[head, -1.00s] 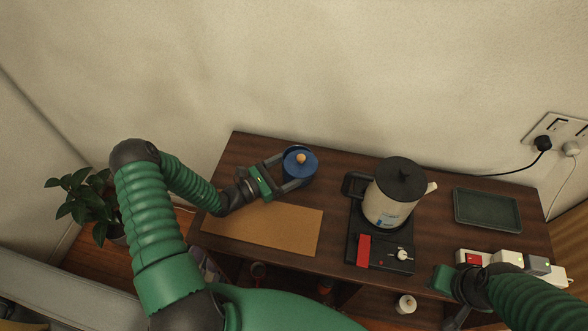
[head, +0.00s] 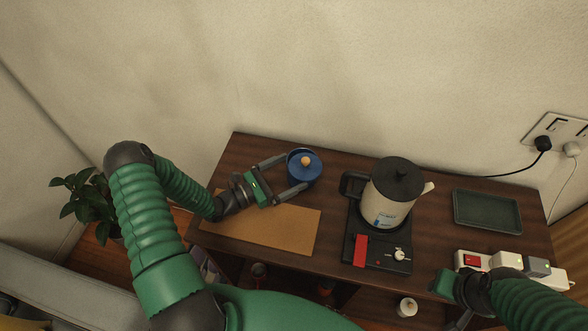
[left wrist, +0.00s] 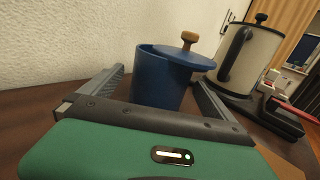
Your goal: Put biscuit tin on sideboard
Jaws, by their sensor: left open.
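The blue biscuit tin (head: 303,177), with a wooden knob on its lid, stands upright on the dark wooden sideboard (head: 335,177), near its back left. In the left wrist view the tin (left wrist: 157,80) shows its lid (left wrist: 186,58) shifted to the right, partly off the rim. My left gripper (head: 294,173) is open, its fingers pointing at the tin from the left. Its fingertips lie on either side of the tin's near part; whether they touch it I cannot tell. My right gripper (head: 445,284) is low at the right front, its fingers mostly hidden.
A cream kettle (head: 386,206) stands on a black hot plate (head: 383,252) right of the tin. A cork mat (head: 265,225) lies in front of the tin. A dark green tray (head: 487,209) and power strip (head: 510,265) are farther right. Bare wood lies between tin and kettle.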

